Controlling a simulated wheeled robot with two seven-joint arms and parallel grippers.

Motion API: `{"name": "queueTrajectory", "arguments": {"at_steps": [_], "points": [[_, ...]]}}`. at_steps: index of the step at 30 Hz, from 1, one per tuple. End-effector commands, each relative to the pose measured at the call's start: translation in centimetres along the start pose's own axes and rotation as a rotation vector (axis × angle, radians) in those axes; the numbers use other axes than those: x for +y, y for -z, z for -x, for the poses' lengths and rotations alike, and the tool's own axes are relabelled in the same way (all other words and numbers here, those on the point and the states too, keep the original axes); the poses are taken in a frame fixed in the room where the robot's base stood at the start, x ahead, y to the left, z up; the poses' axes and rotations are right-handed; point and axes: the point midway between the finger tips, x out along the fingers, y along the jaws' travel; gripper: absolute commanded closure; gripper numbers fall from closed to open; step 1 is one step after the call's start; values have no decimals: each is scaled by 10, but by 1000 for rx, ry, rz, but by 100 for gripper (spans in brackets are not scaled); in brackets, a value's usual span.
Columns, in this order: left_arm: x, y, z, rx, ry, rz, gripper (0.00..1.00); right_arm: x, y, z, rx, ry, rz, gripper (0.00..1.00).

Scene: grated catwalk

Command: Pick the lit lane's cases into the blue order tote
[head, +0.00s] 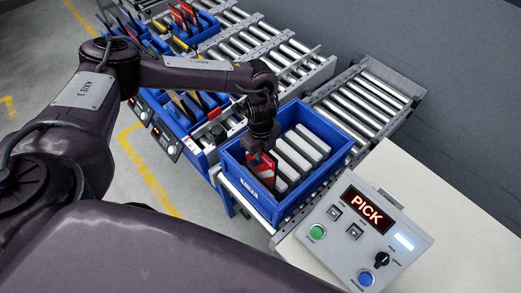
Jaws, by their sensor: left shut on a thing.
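The blue order tote (325,133) stands on the roller conveyor in the middle of the head view. Several pale grey cases (300,148) stand in a row inside it. My left gripper (259,158) is over the left part of the tote, pointing down, shut on a red case (262,172) with dark and white marks. The red case is at the tote's left inner side; whether it touches the floor is hidden. Blue lane bins (185,122) with cases in them lie at the upper left, partly behind my left arm. My right gripper is not in view.
A grey control box (350,232) with a lit PICK display, buttons and a knob sits on the pale table (412,190) at the lower right. Empty rollers (365,100) lie beyond the tote. Two small display units (165,140) front the bins.

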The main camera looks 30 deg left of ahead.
Motion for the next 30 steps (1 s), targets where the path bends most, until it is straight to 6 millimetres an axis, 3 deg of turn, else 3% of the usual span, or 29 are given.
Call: {"name": "queueTrajectory", "arguments": {"at_steps": [16, 30], "points": [[0, 0, -1, 0, 0, 1, 100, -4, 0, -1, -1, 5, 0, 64], [0, 0, -20, 0, 0, 0, 100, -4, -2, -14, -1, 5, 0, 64]]}}
